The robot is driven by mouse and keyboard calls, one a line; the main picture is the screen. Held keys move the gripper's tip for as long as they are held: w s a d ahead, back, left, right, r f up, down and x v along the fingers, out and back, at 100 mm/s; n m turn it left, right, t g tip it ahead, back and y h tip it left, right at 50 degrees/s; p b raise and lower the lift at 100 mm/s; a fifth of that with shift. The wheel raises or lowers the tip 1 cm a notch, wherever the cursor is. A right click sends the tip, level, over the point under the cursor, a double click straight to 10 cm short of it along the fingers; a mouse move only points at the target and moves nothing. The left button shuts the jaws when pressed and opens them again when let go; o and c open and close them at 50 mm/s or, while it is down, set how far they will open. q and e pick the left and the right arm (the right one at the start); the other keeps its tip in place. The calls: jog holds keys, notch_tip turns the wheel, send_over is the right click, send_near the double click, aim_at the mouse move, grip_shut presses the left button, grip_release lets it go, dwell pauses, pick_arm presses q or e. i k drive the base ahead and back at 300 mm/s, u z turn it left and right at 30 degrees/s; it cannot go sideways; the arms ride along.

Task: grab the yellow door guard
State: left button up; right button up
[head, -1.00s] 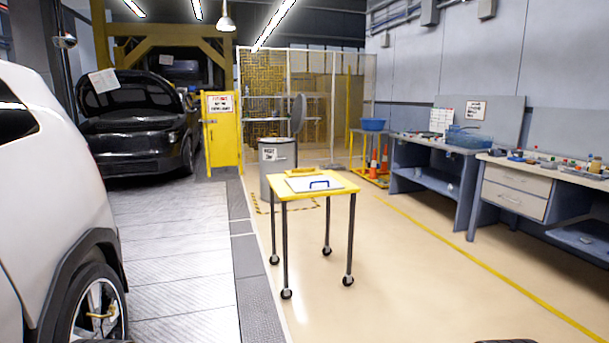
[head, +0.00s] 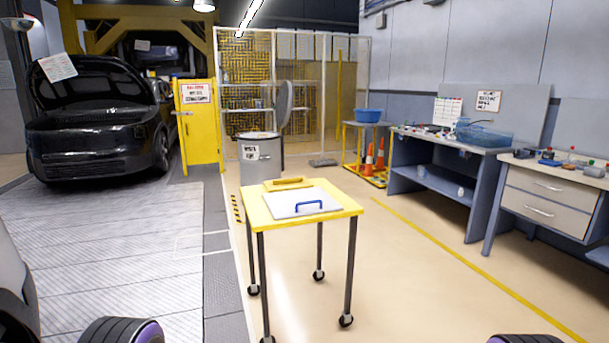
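A small yellow piece (head: 287,184), which may be the door guard, lies flat at the back of the yellow tabletop of a wheeled cart (head: 345,207). A pale flat panel with a blue handle (head: 309,207) lies just in front of it on the same top. The yellow piece is small in view, so its exact shape is hard to tell. Neither gripper is in view; only dark rounded parts of my arms with purple rings show at the bottom edge, well short of the cart.
A yellow gate panel with a sign (head: 200,125) stands behind, left of a grey bin (head: 261,165) with its lid up. A black car (head: 95,130) with raised hood is at left. Workbenches (head: 430,185) line the right. Floor right of the cart is clear.

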aim_at(291, 184)
jog(key=z, duration=0.1)
jog(key=i, duration=1.85)
